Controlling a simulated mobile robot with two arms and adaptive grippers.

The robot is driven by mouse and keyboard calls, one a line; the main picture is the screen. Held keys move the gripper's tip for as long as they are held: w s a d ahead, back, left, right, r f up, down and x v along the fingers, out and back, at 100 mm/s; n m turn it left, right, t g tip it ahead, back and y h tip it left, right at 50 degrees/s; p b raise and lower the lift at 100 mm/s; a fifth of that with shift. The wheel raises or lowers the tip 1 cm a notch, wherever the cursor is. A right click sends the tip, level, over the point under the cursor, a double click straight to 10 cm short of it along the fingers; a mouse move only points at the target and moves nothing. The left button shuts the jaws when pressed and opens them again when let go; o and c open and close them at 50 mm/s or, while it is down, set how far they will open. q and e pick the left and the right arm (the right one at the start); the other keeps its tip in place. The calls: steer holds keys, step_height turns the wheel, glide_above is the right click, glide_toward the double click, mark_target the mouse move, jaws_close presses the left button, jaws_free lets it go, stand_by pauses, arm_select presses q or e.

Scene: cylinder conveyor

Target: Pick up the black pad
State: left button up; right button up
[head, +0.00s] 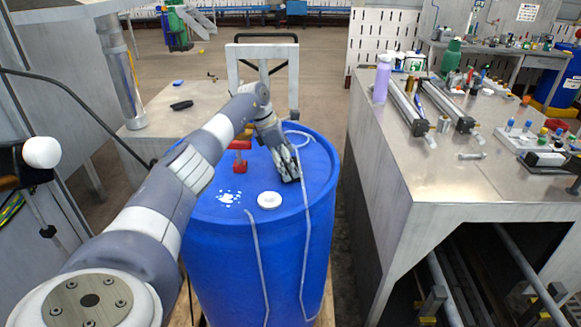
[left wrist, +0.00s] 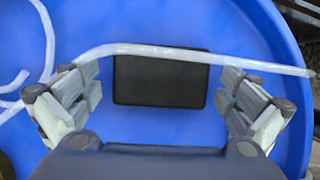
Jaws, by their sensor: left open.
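The black pad (left wrist: 160,82) is a dark rectangle lying flat on the blue drum's lid in the left wrist view. A white tube passes along its upper edge. My left gripper (left wrist: 158,100) is open, with one finger on each side of the pad and a gap to both its short edges. In the head view my left gripper (head: 287,172) points down at the right part of the lid and hides most or all of the pad. Its height above the pad is hard to judge. My right gripper is not in view.
The blue drum (head: 245,265) carries a red fitting (head: 240,157), a white round cap (head: 269,200) and a thin white tube (left wrist: 200,56) draped over its lid. A metal workbench (head: 440,180) with bottles and rails stands close on the right.

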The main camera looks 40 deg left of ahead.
arm_select(q)
steer(key=shift+s, duration=0.1)
steer(key=c, duration=0.8)
step_height(320, 180, up, 3)
steer(key=shift+r+b, duration=0.15)
steer(key=shift+b, duration=0.8)
steer(key=s+d+b, duration=0.2)
steer(key=s, duration=0.2)
steer(key=s+d+r+b, duration=0.1)
steer(key=s+d+b, duration=0.1)
steer(key=s+d, duration=0.1)
steer(key=s+d+b, duration=0.2)
steer(key=s, duration=0.4)
steer(key=shift+d+r, duration=0.25)
steer(key=shift+d, duration=0.05)
steer(key=shift+s+d+r, duration=0.15)
steer(key=shift+s+d, duration=0.05)
steer(key=shift+s, duration=0.2)
